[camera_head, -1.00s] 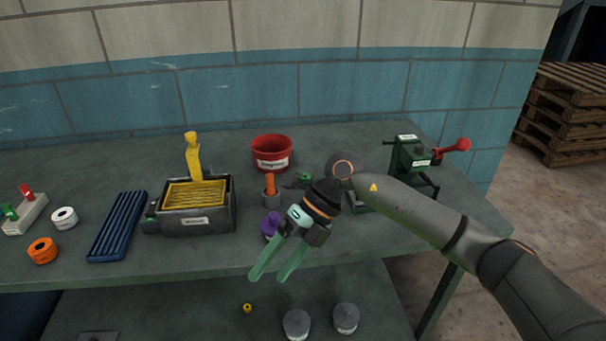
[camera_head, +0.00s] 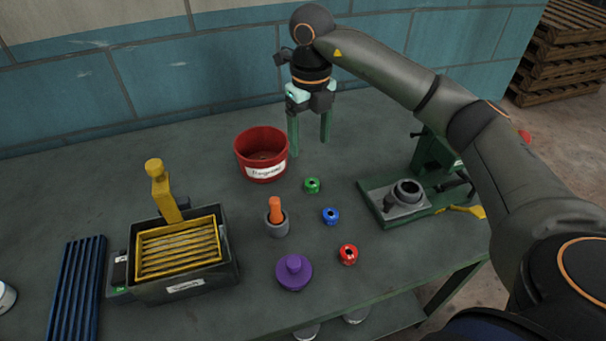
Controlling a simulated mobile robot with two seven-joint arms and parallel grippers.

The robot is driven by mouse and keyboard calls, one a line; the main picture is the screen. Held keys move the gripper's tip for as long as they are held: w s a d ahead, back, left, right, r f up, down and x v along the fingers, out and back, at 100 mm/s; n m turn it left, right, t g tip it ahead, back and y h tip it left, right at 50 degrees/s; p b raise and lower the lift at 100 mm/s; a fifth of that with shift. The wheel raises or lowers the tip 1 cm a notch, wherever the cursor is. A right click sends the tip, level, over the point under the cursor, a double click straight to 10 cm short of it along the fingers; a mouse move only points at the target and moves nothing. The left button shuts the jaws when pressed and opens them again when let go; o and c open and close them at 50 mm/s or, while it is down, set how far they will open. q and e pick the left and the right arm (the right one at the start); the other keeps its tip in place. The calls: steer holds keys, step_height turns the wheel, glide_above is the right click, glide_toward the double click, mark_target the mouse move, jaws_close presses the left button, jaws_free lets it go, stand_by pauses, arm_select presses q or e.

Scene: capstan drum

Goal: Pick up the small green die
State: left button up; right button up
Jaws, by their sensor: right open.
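The small green die (camera_head: 312,185) is a short round piece with a dark hole. It lies on the grey table just right of the red bucket, behind a blue die (camera_head: 331,215) and a red die (camera_head: 348,254). My right gripper (camera_head: 309,148) is open and empty, fingers pointing down, above the table behind the green die and right of the bucket. It is apart from the die. My left gripper is not in view.
The red bucket (camera_head: 263,168) stands close left of my right gripper. An orange-handled piece in a grey cup (camera_head: 277,222), a purple knob (camera_head: 294,273), a yellow-racked box (camera_head: 185,278) and a green machine (camera_head: 378,205) stand around. Table (camera_head: 215,130) is clear at the back.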

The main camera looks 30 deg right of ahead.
glide_above(312, 182)
steer(key=f, duration=0.5)
steer(key=shift+s+a+f, duration=0.15)
steer(key=shift+a+f, duration=0.15)
steer(key=shift+f, duration=0.1)
steer(key=shift+d+f+p, duration=0.15)
steer(key=shift+f+p, duration=0.1)
steer(key=shift+f, duration=1.25)
steer(key=shift+d+f+p, duration=0.1)
steer(key=shift+f+p, duration=0.1)
steer(key=shift+f, duration=1.3)
steer(key=shift+c, duration=0.4)
jaws_close()
